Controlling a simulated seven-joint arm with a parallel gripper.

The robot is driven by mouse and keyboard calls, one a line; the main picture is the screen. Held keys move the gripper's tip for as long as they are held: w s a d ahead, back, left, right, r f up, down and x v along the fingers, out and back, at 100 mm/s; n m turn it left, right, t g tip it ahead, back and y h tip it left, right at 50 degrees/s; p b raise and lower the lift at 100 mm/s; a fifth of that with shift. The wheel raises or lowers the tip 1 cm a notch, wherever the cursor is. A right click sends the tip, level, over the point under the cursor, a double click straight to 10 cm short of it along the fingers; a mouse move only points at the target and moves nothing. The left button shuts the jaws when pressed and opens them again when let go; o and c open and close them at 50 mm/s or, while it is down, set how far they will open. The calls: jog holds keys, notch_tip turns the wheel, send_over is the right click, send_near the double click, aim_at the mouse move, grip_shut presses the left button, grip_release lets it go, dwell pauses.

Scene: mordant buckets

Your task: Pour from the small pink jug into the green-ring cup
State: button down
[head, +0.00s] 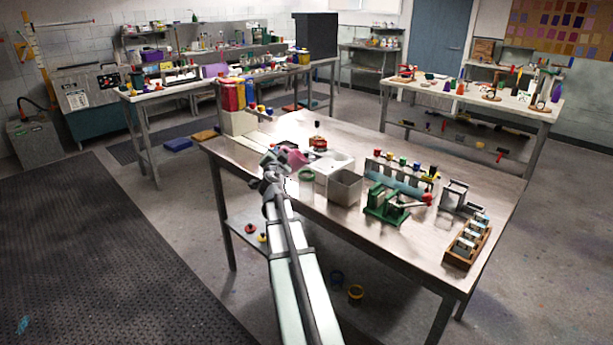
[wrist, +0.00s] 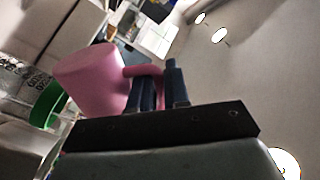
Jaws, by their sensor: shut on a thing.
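The small pink jug (wrist: 90,78) is held in my gripper (wrist: 158,75). The dark fingers are shut on its handle in the wrist view. In the head view the jug (head: 297,157) shows as a small pink patch beside my gripper (head: 284,161), partly hidden by it. The green-ring cup (head: 306,174) stands on the table just in front and to the right of the jug. Its green ring (wrist: 47,104) shows at the left of the wrist view, close to the jug. I cannot tell the jug's exact tilt or see any liquid.
A white tray (head: 332,163) and a grey open bin (head: 345,187) stand right of the cup. A green press (head: 385,204) and a wooden rack (head: 466,243) are farther right. Red and yellow containers (head: 232,96) stand at the back left. The near left tabletop is clear.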

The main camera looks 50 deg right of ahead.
jog(key=shift+s+d+m, duration=0.15)
jog(key=shift+d+m, duration=0.05)
jog(key=shift+m, duration=0.7)
dwell(1.9)
jog(key=shift+w+a+n, duration=0.15)
jog(key=shift+n, duration=0.75)
jog(key=shift+w+a+n, duration=0.15)
jog(key=shift+n, duration=0.75)
jog(key=shift+w+a+n, duration=0.1)
jog(key=shift+n, duration=0.5)
jog(key=shift+r+n, duration=0.25)
jog(key=shift+n, duration=0.55)
notch_tip(320, 180, down, 2)
jog(key=n, duration=0.3)
jog(key=shift+f+n, duration=0.2)
jog(key=shift+n, duration=0.2)
jog(key=shift+r, duration=2.9)
